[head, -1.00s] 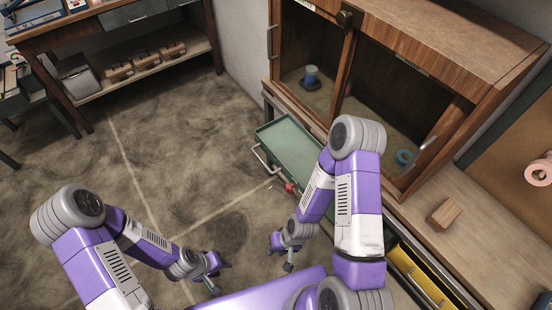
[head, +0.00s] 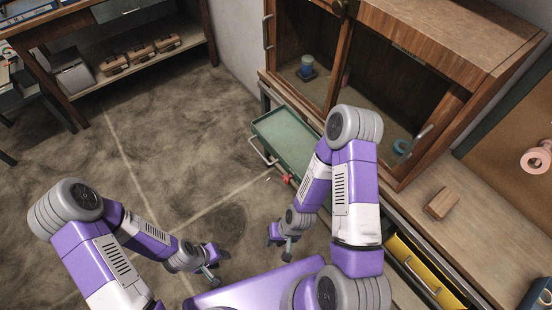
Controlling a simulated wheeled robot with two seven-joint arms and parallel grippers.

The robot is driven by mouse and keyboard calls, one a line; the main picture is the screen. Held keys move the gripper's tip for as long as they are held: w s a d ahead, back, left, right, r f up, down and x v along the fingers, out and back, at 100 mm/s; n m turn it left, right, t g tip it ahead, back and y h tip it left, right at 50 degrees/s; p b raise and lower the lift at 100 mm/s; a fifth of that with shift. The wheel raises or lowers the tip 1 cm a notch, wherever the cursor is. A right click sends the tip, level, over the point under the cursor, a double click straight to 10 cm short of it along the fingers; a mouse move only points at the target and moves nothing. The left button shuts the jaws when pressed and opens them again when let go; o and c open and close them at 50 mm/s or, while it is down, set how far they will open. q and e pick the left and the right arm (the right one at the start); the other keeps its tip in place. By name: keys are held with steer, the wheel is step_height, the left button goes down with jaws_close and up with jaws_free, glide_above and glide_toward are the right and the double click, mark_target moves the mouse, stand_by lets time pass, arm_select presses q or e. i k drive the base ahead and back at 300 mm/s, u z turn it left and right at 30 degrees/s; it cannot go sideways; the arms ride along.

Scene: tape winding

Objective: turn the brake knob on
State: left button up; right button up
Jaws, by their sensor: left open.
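My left gripper (head: 219,268) is open and empty above the floor, left of my purple base. My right gripper (head: 279,250) points downward above the floor, below the red part and apart from it. Its fingers look apart with nothing between them.
A wooden cabinet (head: 440,40) holds a blue spool (head: 307,66) and a teal ring (head: 401,147). A wooden block (head: 442,203) lies on the counter above an open yellow drawer (head: 420,268). A pink tape roll (head: 537,160) is at the right.

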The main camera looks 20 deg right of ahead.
mark_target(285, 179)
steer(key=k, duration=1.1)
steer(key=u, duration=0.05)
steer(key=i, duration=0.65)
steer(key=u, duration=0.4)
